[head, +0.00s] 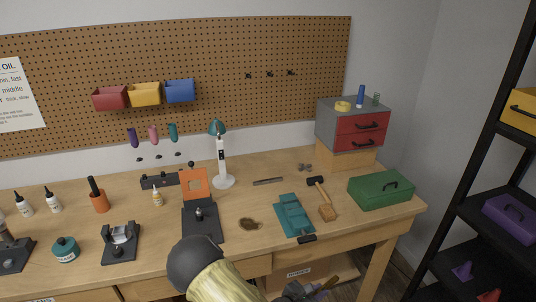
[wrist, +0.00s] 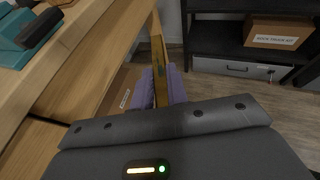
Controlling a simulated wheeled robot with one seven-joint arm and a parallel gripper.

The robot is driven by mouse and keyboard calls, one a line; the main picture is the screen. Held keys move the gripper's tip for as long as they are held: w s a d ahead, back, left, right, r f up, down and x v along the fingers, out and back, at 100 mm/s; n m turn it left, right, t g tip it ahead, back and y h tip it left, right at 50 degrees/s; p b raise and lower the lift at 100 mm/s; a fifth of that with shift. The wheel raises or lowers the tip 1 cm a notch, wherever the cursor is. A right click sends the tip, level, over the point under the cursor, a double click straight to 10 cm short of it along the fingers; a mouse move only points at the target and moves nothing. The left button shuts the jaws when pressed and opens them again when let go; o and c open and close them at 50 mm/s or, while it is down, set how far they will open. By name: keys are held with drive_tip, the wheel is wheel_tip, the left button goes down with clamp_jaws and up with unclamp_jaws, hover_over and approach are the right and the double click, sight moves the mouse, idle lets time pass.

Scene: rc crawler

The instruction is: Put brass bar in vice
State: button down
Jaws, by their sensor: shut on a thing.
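The teal vice (head: 290,213) sits near the front edge of the workbench, with its dark handle toward the edge. Part of it also shows at the upper left of the wrist view (wrist: 22,42). My gripper (head: 312,291) is in front of the bench at the bottom of the head view, partly hidden by my arm. In the wrist view, my gripper's purple fingers (wrist: 160,75) are shut on the brass bar (wrist: 158,58), which points away from the palm. The bar's end shows small in the head view (head: 330,284). The gripper is apart from the vice, beyond the bench edge.
A mallet (head: 322,200) lies right of the vice, and a green toolbox (head: 381,190) stands farther right. A dark stain (head: 250,223) and an orange-and-black stand (head: 200,215) are to the left. A black shelf (head: 480,215) stands at the right.

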drive_tip(key=shift+d, duration=0.15)
drive_tip(key=shift+d+r+n+t, duration=0.15)
drive_tip(key=shift+d+n+t, duration=0.25)
drive_tip(key=shift+t, duration=0.1)
drive_tip(key=shift+d+n+t+y, duration=0.2)
drive_tip(key=shift+n+t+y, duration=0.5)
drive_tip(key=shift+y, duration=0.4)
drive_tip(key=shift+a+n+t+y, duration=0.4)
drive_tip(key=shift+n+y, duration=0.3)
drive_tip(key=shift+n, duration=0.2)
drive_tip(key=shift+s+a+f+n+t+y, duration=0.1)
drive_tip(key=shift+a+f+n+t+y, duration=0.1)
drive_tip(key=shift+a+n+t+y, duration=0.1)
drive_tip(key=shift+d, duration=0.1)
